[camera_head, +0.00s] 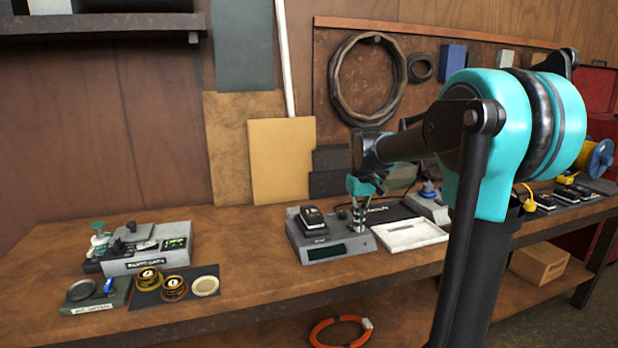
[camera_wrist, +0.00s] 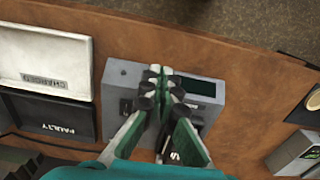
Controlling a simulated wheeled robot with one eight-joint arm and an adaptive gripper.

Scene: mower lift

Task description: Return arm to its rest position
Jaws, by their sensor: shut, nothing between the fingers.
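My gripper (camera_head: 358,228) is at the end of my teal and black arm, pointing down above the bench by the right end of a grey tester-like box (camera_head: 330,250). In the wrist view my gripper (camera_wrist: 161,72) has its fingertips together over that grey box (camera_wrist: 117,80), with nothing between them. The box carries a black battery-like block (camera_head: 312,217) and has a dark display on its front. I cannot tell whether the fingertips touch the box. My arm is stretched out over the bench.
A white tray (camera_head: 408,236), labelled CHARGED in the wrist view, and a black FAULTY tray (camera_wrist: 50,116) lie beside the box. A grey device (camera_head: 150,259) and several round parts stand at left on the wooden bench (camera_head: 240,235). An orange cable coil (camera_head: 312,335) lies below.

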